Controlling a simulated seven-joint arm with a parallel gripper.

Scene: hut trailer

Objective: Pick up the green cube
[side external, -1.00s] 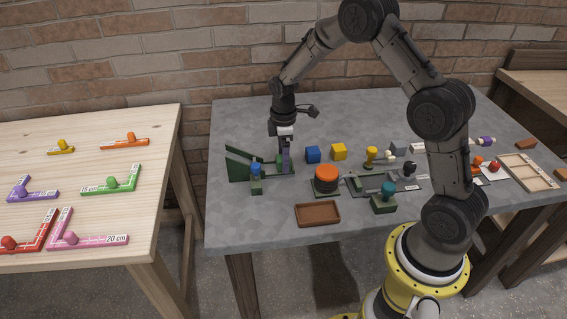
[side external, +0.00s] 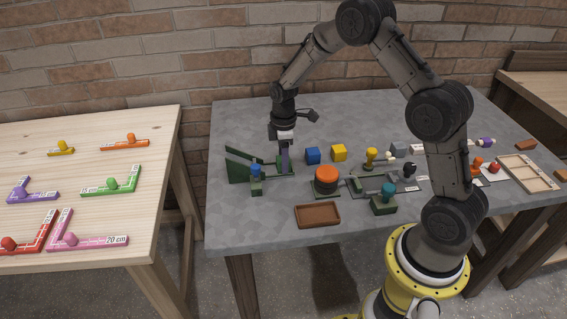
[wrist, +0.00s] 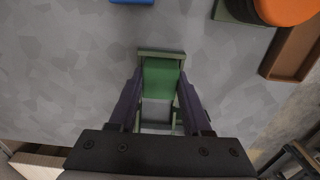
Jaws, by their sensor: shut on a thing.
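My gripper (wrist: 160,100) points down, and its two purple fingers are shut on a green block, which I take as the green cube (wrist: 162,78). In the wrist view the block sits between the fingertips, inside a duller green frame (wrist: 160,54). In the side view my gripper (side external: 284,168) is low at the dark green angled stand (side external: 238,165) at the left of the grey table. The cube cannot be made out there, hidden by the fingers. I cannot tell whether it is clear of the surface below.
A blue cube (side external: 313,155) and a yellow cube (side external: 339,152) stand right of my gripper. A blue-topped green piece (side external: 256,185) is close at front left. An orange-topped round piece (side external: 326,178) and brown tray (side external: 317,214) lie front right.

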